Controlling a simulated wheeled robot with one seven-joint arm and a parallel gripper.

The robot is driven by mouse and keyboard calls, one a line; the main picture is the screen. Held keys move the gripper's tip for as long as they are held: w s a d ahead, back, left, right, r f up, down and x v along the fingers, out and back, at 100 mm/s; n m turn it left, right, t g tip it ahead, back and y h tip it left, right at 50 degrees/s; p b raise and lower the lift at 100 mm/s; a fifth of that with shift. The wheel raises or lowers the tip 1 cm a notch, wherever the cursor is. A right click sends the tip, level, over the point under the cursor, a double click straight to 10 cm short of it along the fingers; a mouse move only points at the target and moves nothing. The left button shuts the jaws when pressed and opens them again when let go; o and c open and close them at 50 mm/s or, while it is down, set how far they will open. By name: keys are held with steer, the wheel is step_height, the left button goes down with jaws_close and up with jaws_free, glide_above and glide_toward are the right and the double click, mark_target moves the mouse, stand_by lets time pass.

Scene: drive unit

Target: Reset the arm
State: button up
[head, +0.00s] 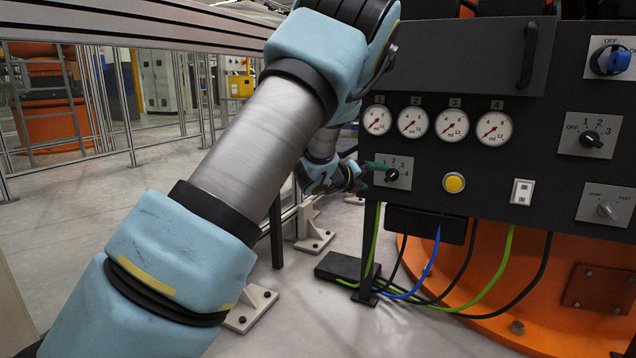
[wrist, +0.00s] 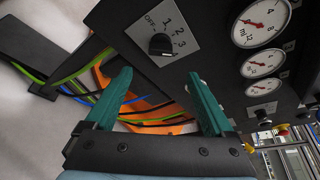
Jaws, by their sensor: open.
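My arm, pale blue with a grey tube link, reaches across the left and middle of the head view. My gripper (head: 374,166) is at the left edge of the dark control panel, its teal fingers beside the selector plate (head: 396,163). In the wrist view my gripper (wrist: 160,74) is open, with two teal fingers apart and nothing between them. The selector's black knob (wrist: 161,44) lies beyond the fingertips in that view. I cannot tell whether a finger touches the plate.
The panel carries several round gauges (head: 412,122), a yellow button (head: 454,183), a white switch (head: 522,192) and further knobs (head: 591,138) at right. Cables (head: 430,268) hang below it to a black floor box (head: 347,268), before an orange base (head: 480,290). A metal fence (head: 130,105) stands at left.

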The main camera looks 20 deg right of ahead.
steer(key=w+a+n+t+y+p, duration=0.3)
steer(key=a+n+y, duration=0.6)
steer(key=a+n, duration=1.4)
steer(key=s+a+f+n+g+y+p, duration=0.1)
steer(key=s+a+n+g+y, duration=0.1)
steer(key=s+a, duration=0.4)
steer(key=s+a+n+g+y+p, duration=0.1)
steer(key=s+a+n+g+p, duration=0.15)
steer(key=a, duration=0.65)
steer(key=s+a+n+g+y+p, duration=0.1)
steer(key=s+a+n+g, duration=0.15)
steer(key=s+n, duration=0.45)
steer(key=s+a+n+g, duration=0.2)
steer(key=s+a, duration=0.1)
steer(key=s, duration=0.8)
step_height(320, 180, up, 38)
steer(key=p, duration=3.8)
steer(key=shift+w, duration=0.2)
